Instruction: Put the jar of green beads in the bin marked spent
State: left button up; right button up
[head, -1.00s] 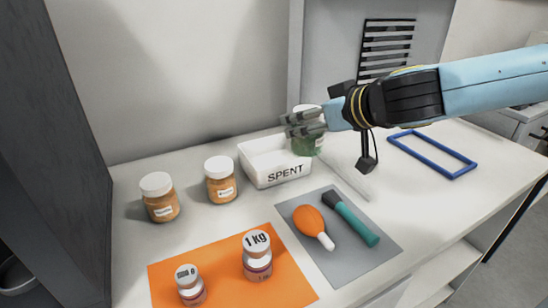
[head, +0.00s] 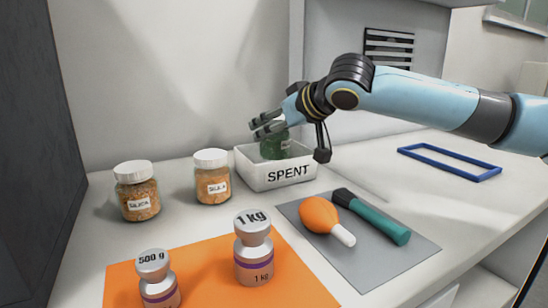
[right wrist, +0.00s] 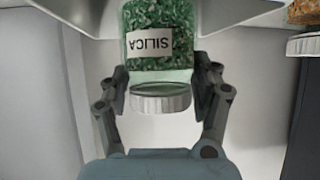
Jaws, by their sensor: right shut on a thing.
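The jar of green beads (head: 275,147) is within the outline of the white bin marked SPENT (head: 288,176), its lower part hidden by the bin's front wall. I cannot tell whether it touches the bin floor. My right gripper (head: 266,128) is shut on the jar near its top. In the right wrist view the jar (right wrist: 160,50) shows its green beads, an upside-down SILICA label and a pale lid, with the fingers (right wrist: 160,88) on both sides. Bin walls (right wrist: 75,12) show around it. My left gripper is not in view.
Two jars of orange beads (head: 138,195) (head: 211,180) stand left of the bin. The 500 g weight (head: 156,282) and 1 kg weight (head: 253,255) stand on an orange mat (head: 205,270). An orange blower (head: 320,214) and a brush (head: 380,224) lie on a grey mat. A blue frame (head: 450,165) lies right.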

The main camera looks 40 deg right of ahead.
aim_at(277, 142)
notch_tip(277, 142, down, 4)
jog(key=shift+f+b, duration=0.1)
jog(key=shift+b, duration=0.65)
jog(key=o, duration=1.4)
jog(key=shift+s+r, duration=0.1)
jog(key=shift+r, duration=0.1)
jog(key=shift+s+r+p, duration=0.2)
jog(key=shift+p, duration=0.2)
jog(key=p+v, duration=1.1)
jog(key=p, duration=0.2)
jog(key=shift+s+a, duration=0.1)
jog(key=shift+s, duration=0.05)
